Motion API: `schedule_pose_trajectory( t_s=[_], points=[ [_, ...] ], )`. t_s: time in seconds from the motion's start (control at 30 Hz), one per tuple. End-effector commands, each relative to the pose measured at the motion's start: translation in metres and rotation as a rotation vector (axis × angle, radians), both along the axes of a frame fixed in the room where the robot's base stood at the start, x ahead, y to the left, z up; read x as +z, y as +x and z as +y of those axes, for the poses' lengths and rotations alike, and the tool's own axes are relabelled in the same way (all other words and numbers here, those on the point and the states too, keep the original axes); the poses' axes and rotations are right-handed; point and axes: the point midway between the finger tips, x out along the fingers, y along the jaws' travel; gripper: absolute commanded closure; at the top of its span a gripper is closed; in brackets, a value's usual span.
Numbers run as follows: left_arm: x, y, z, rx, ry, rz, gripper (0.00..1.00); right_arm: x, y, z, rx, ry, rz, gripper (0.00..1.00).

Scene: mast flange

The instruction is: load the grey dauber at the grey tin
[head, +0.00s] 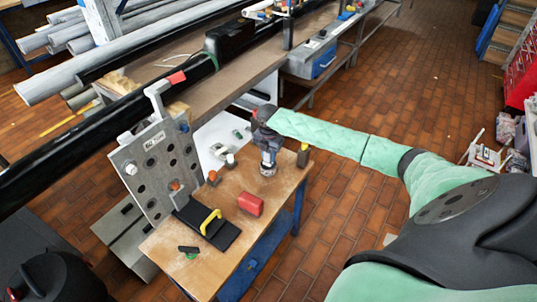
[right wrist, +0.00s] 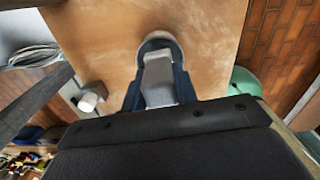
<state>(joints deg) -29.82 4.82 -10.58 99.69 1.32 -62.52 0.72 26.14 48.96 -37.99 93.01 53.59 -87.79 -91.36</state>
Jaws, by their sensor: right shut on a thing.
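My right gripper (head: 268,163) points down over the far right part of the wooden bench top. In the right wrist view its two dark fingers (right wrist: 160,92) are shut on a grey piece, which I take for the grey dauber (right wrist: 159,76). A round grey rim, probably the grey tin (right wrist: 158,38), shows at the far end of the held piece; it also shows low under the gripper in the head view (head: 267,172). I cannot tell whether the dauber touches the tin or is inside it. My left gripper is not in view.
A grey drilled plate (head: 150,165) stands upright at the left.

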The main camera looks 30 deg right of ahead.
Motion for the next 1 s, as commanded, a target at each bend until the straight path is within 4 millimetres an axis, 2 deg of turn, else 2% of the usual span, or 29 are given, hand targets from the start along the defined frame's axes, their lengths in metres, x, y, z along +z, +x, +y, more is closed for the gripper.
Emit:
schedule_pose_trajectory(
  t_s=[1.0],
  points=[
    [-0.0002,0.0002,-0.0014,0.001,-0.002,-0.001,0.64,-0.006,-0.0001,-0.0001,0.0,0.0,0.0,0.94]
  ],
)
